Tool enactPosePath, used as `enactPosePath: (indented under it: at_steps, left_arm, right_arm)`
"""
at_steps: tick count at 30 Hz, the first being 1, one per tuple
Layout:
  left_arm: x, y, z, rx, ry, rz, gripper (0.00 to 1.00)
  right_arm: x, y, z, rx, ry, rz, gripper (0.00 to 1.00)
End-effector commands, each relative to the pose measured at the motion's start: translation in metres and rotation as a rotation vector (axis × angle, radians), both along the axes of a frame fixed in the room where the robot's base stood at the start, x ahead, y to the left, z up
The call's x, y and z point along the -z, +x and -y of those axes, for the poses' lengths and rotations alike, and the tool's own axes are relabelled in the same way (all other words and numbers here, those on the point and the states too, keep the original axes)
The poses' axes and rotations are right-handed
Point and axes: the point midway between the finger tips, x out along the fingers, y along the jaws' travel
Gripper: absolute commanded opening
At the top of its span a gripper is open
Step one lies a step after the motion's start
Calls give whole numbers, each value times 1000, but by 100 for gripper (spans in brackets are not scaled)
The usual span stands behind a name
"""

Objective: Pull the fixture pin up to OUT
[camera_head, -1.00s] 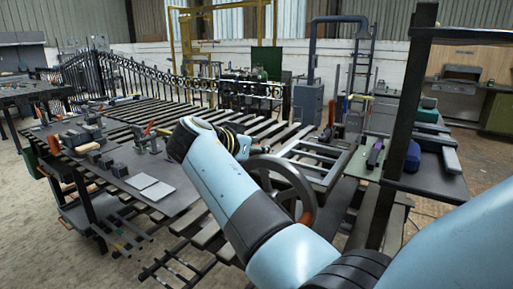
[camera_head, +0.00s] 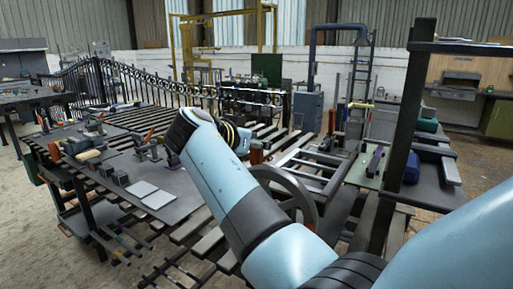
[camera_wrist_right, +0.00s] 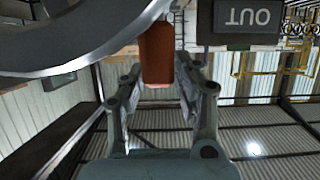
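In the right wrist view, seen upside down, an orange-brown upright handle (camera_wrist_right: 157,52) stands between the fingers of my right gripper (camera_wrist_right: 158,68). The fingers flank it on both sides; I cannot tell whether the pads press on it. A dark plate reading OUT (camera_wrist_right: 248,17) is close by to the right. In the head view, an orange-brown piece (camera_head: 256,153) shows just right of my right wrist, and the right gripper's fingers are hidden behind the arm. The pin's shaft is hidden. My left gripper is in neither view.
A grey handwheel (camera_head: 312,205) stands just right of my right forearm; a large grey curved rim (camera_wrist_right: 75,45) lies close to the gripper in the wrist view. A dark post (camera_head: 405,130) stands to the right. A workbench (camera_head: 185,190) with tools lies to the left.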

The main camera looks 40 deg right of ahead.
Motion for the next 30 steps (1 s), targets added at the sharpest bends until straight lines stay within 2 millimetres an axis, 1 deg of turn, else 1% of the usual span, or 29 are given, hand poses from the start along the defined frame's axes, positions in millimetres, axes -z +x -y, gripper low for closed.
enactPosePath:
  at_steps: [1, 3, 4, 11, 14, 17, 24, 27, 30]
  left_arm:
    - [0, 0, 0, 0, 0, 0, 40]
    - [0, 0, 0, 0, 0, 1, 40]
    - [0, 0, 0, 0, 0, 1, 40]
    - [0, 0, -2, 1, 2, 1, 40]
    - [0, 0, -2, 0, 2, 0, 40]
    - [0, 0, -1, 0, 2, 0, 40]
    - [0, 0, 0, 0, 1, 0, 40]
    - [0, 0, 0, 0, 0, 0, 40]
    - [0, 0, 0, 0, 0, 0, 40]
  right_arm:
    - [0, 0, 0, 0, 1, 0, 39]
    - [1, 0, 0, 0, 2, -1, 48]
    - [1, 0, 0, 0, 2, -1, 50]
    - [2, 0, -1, 0, 3, -2, 50]
    - [-4, 0, -1, 0, 4, -1, 50]
    - [-20, 1, -1, 0, 4, 3, 50]
    - [-69, 0, -1, 0, 4, 2, 50]
    - [-84, 0, -1, 0, 4, 1, 50]
    - [-94, 0, -1, -1, 3, -1, 50]
